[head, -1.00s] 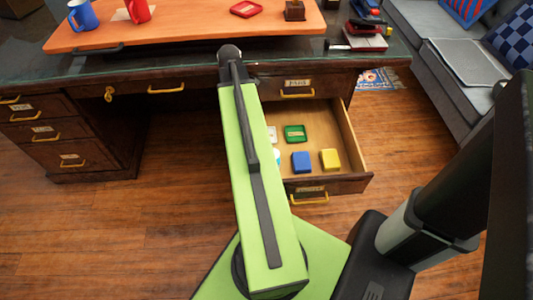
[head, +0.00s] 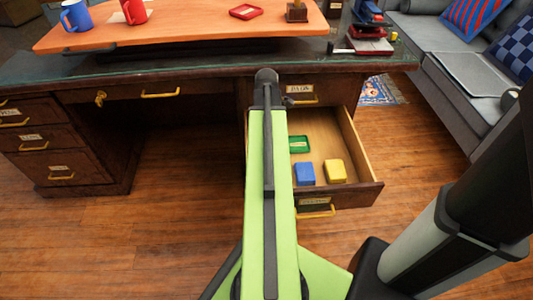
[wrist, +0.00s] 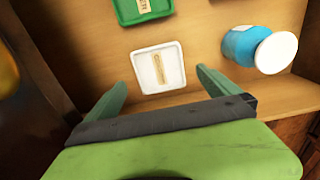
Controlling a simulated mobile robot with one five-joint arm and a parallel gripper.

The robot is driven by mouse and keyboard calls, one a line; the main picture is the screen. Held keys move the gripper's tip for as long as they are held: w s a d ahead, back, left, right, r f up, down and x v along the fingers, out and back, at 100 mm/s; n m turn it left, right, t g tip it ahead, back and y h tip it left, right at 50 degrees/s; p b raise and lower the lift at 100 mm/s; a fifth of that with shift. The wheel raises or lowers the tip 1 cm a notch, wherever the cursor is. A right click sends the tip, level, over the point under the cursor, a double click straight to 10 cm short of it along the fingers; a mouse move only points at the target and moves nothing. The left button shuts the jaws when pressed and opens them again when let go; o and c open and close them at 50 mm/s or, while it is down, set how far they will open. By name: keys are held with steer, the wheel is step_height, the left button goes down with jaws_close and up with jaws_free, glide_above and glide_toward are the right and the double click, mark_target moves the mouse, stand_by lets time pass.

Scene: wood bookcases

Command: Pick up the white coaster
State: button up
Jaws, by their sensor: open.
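The white coaster (wrist: 159,68) is a square tray with a tan label, lying flat on the floor of the open drawer (wrist: 205,15) in the wrist view. My gripper (wrist: 162,80) is open, its two green fingers apart, with the coaster ahead of and between the fingertips. Nothing is held. In the head view, the coaster and my gripper are hidden behind my green arm. A similar green coaster (wrist: 143,8) lies just beyond the white one; it also shows in the head view (head: 300,144).
A blue block (head: 304,173) and a yellow block (head: 335,171) sit in the drawer. Its wooden walls (head: 358,150) surround them. The desk (head: 210,72) overhangs behind.

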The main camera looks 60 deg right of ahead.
step_height(320, 180, down, 6)
steer(key=b, duration=0.5)
steer(key=shift+w+r, duration=0.15)
steer(key=shift+r, duration=0.3)
steer(key=shift+c, duration=0.4)
steer(key=c, duration=1.3)
